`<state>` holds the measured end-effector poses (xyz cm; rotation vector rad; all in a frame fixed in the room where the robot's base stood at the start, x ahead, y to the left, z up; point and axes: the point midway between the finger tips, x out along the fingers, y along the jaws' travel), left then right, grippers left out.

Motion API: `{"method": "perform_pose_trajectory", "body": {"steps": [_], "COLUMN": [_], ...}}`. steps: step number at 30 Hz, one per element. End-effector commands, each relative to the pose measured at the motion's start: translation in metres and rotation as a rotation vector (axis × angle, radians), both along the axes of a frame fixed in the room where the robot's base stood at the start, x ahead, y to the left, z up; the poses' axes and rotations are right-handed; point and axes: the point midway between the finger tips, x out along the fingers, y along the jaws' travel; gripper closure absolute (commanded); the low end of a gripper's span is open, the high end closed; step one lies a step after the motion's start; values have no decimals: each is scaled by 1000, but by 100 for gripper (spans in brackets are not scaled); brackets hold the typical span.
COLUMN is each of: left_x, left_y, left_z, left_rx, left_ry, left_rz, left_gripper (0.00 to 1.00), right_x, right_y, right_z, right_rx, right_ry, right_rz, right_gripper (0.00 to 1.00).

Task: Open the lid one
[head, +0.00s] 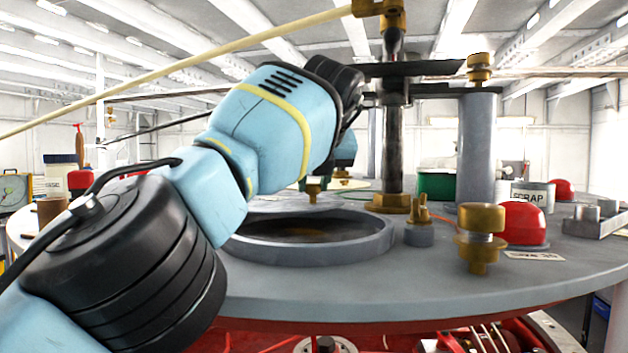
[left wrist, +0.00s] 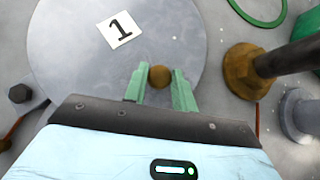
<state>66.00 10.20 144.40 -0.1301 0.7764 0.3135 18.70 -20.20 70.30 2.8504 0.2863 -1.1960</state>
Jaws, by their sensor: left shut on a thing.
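Lid one is a flat grey disc (left wrist: 165,35) with a white label (left wrist: 120,29) marked "1" in the left wrist view. Its round brass knob (left wrist: 160,76) sits between the green fingers of my left gripper (left wrist: 158,88), which is shut on it. In the head view my left arm reaches over the round deck and hides most of this gripper and the lid. My right gripper is in neither view.
A raised grey ring (head: 375,250) with a dark inside lies in front. A dark post (head: 394,150) on a brass base stands behind it. Brass fittings (head: 480,240), a red dome (head: 522,222), a scrap can (head: 533,195) and a green box (head: 436,186) stand right.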

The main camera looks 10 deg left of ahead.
Motion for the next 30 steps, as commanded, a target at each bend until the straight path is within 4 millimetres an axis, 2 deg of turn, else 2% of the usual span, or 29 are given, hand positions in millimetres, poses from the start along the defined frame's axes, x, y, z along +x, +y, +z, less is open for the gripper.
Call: {"method": "perform_pose_trajectory", "body": {"steps": [1,2,6,17,23,30], "left_x": [0,0,0,-3,-24,-44], "left_y": [0,0,0,-1,-7,-15], "left_z": [-1,-1,-1,4,29,47], "left_rx": [-1,-1,0,-1,1,0], "left_ry": [4,4,3,0,-9,-1], "left_rz": [1,1,1,1,-1,0], "left_gripper": [100,71,52,51,51,51], "right_x": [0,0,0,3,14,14], "right_y": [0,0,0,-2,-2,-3], "right_z": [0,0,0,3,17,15], "right_rx": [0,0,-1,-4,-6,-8], "right_ry": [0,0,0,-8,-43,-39], "right_rz": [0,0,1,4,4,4], "right_gripper": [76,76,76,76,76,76]}}
